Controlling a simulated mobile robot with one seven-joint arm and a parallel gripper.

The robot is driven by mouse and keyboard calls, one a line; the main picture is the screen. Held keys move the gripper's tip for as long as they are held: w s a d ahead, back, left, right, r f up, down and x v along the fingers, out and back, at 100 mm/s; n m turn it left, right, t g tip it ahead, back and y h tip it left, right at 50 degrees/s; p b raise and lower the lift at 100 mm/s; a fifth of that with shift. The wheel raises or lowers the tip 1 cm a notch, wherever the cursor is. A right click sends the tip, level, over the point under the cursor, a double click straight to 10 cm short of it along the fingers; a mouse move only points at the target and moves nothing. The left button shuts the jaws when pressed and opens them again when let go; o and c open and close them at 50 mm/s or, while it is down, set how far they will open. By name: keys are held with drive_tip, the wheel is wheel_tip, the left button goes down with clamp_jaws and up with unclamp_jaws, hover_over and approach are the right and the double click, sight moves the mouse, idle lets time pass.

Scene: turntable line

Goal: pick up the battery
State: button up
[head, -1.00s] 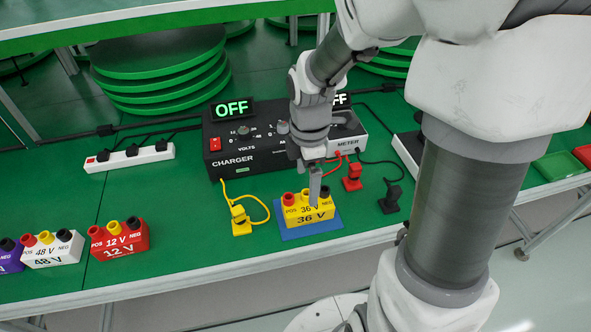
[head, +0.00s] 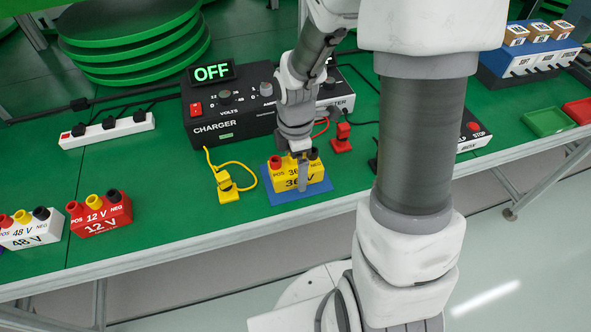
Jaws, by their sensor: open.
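The yellow 36 V battery (head: 284,181) stands upright on a blue mat (head: 281,199) near the front edge of the green table. It has a red post at its left and a dark post at its right; the middle is covered by my gripper. My gripper (head: 302,175) points down over the battery and is open. One finger hangs in front of the battery's front face, covering part of its label. The other finger is hidden, and I cannot tell whether either finger touches the battery.
A black charger (head: 228,113) showing OFF stands behind the battery. A yellow plug (head: 227,187) with its cable lies at the left, a red plug (head: 342,138) behind right. A red 12 V battery (head: 100,216) and a white 48 V battery (head: 32,233) stand further left.

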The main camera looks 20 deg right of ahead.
clamp_jaws()
idle(0.3)
drive_tip(key=shift+r, duration=0.1)
